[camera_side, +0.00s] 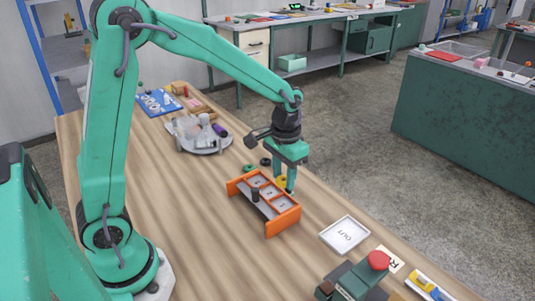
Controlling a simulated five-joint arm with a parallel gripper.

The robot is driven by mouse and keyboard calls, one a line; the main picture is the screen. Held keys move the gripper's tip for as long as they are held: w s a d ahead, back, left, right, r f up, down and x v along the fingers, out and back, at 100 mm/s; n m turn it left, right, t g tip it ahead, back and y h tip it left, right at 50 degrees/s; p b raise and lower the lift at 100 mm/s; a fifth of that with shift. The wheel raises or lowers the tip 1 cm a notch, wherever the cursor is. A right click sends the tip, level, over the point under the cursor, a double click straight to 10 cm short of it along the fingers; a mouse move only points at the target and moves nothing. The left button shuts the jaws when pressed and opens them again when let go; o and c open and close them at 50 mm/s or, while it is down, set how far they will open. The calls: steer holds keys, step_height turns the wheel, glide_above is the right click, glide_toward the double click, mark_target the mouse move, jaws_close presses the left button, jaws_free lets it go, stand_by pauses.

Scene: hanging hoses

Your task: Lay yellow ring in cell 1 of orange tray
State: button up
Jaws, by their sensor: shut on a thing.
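The orange tray (283,223) stands on the wooden table, with orange end walls and several cells along it. The cells carry small labels that are too small to read surely. My gripper (290,188) points down at the tray's far right side and is shut on the yellow ring (281,181). The ring shows just left of the fingers, partly hidden by them. I cannot tell whether the ring touches the tray.
A dark cylinder (255,195) stands at the tray's near side. A green ring (250,168) and a black ring (265,161) lie behind the tray. A white OUT tray (325,236) lies to the right. A red button (378,260) is at front right. A cluttered round stand (205,149) is behind.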

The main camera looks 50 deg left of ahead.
steer(key=shift+f, duration=0.15)
steer(key=shift+f, duration=2.6)
steer(key=o, duration=1.4)
steer(key=shift+r, duration=0.1)
step_height(320, 180, up, 7)
steer(key=shift+f, duration=0.1)
